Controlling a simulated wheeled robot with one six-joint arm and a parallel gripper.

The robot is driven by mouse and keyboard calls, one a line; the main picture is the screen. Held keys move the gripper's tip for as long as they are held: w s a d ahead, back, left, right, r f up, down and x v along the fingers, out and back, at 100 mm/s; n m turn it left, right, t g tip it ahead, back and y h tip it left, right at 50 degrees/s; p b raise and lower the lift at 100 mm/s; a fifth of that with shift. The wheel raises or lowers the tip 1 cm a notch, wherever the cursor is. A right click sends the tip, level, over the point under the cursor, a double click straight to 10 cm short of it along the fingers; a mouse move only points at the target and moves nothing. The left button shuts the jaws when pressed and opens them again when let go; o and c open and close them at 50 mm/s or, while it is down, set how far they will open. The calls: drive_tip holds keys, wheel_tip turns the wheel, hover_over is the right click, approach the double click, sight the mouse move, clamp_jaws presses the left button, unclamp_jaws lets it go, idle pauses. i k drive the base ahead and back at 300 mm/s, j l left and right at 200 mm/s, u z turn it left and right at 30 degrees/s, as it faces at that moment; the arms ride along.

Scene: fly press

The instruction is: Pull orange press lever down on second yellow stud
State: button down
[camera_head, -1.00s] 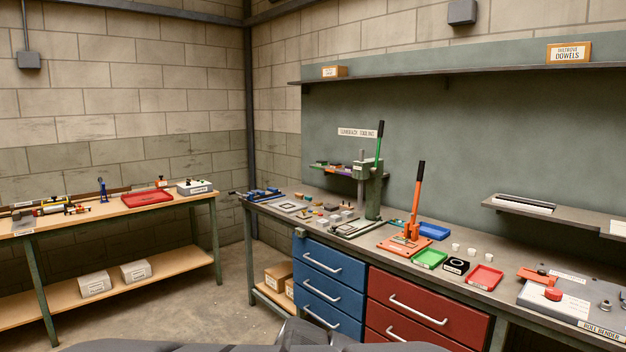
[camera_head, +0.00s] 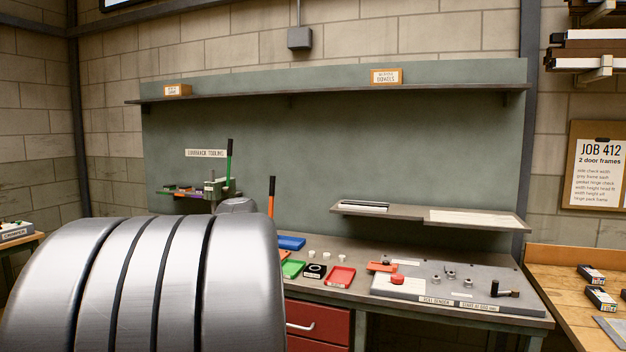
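The orange press shows only by its upright lever with a black grip (camera_head: 272,188). The orange shaft (camera_head: 271,208) runs down behind my own arm, which hides the press base. A second press with a green lever (camera_head: 229,160) stands further left, its lower part also hidden. I cannot make out any yellow stud. My gripper is not in view; a large grey ribbed part of my arm fills the lower left.
Right of the press on the bench are a blue tray (camera_head: 291,242), a green tray (camera_head: 293,269), a black block (camera_head: 314,271), a red tray (camera_head: 341,277) and white cups. A roll bender plate (camera_head: 440,284) lies further right. A shelf (camera_head: 470,219) juts out above it.

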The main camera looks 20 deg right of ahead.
sight(272, 186)
drive_tip(key=i+z, duration=0.4)
drive_tip(key=i+j+z, duration=0.1)
drive_tip(key=i+z, duration=0.3)
drive_tip(key=i, duration=0.15)
drive_tip(key=i+j+z, duration=0.25)
drive_tip(key=i+z, duration=0.15)
